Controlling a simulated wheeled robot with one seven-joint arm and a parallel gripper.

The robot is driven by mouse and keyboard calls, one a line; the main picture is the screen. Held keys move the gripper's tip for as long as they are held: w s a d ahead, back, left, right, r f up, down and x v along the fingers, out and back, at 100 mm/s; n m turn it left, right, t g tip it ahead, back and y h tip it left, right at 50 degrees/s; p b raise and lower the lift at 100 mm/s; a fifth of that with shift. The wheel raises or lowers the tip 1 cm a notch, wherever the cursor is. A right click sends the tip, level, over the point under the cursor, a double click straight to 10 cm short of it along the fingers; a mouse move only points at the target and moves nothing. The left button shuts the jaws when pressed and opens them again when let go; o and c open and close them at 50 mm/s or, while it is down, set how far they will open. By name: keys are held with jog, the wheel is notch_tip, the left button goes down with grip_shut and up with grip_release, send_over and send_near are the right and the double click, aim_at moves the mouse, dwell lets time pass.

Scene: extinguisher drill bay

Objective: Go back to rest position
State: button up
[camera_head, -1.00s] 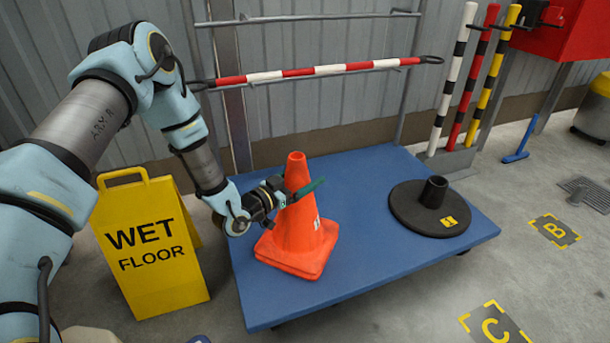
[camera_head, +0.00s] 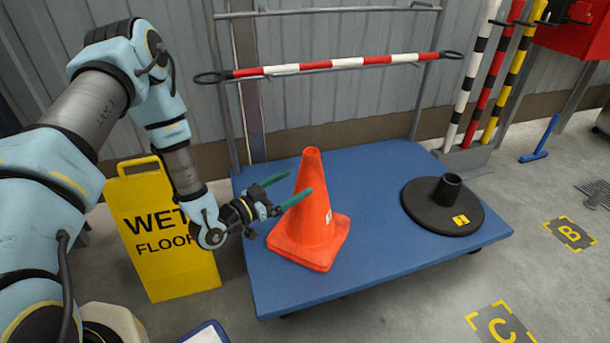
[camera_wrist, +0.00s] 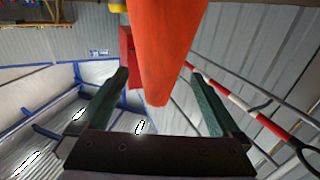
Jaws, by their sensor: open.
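My gripper (camera_head: 292,191) is open, with green fingers, at the left side of the orange cone (camera_head: 312,222). The cone stands upright on the blue platform cart (camera_head: 385,270). In the head view the near finger overlaps the cone's upper body and the far finger lies left of its tip. In the wrist view the cone (camera_wrist: 163,45) shows between the two fingers (camera_wrist: 165,100), with a visible gap on each side. I cannot tell whether either finger touches it.
A yellow wet floor sign (camera_head: 165,265) stands close beside my forearm. A black round base (camera_head: 420,208) sits on the cart's right. A red-and-white bar (camera_head: 345,63) hangs across the cart's rail behind. Striped posts (camera_head: 480,90) stand at the back right. Open floor lies front right.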

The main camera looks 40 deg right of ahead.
jog(key=shift+a, duration=0.65)
jog(key=w+a+r+n+t+y, duration=0.25)
jog(key=w+a+y, duration=0.25)
jog(key=w+a, duration=0.25)
jog(key=w+a+r+n+t+y, duration=0.25)
jog(key=w+a+y, duration=0.25)
jog(key=w+a, duration=0.3)
jog(key=a+r+n+y, duration=0.3)
jog(key=a, duration=0.6)
jog(key=a+r+n+y, duration=0.3)
jog(key=a+r, duration=0.1)
jog(key=a, duration=0.5)
jog(key=s+a+r+n+g+y, duration=0.2)
jog(key=s+a+r+n+g, duration=0.3)
jog(key=s+a, duration=0.45)
notch_tip(320, 180, up, 33)
jog(key=s+d+t+p, duration=0.1)
jog(key=d+p, duration=0.1)
jog(key=p, duration=3)
jog(key=shift+s+f+n, duration=0.2)
jog(key=shift+s+n, duration=0.1)
jog(key=shift+s, duration=0.1)
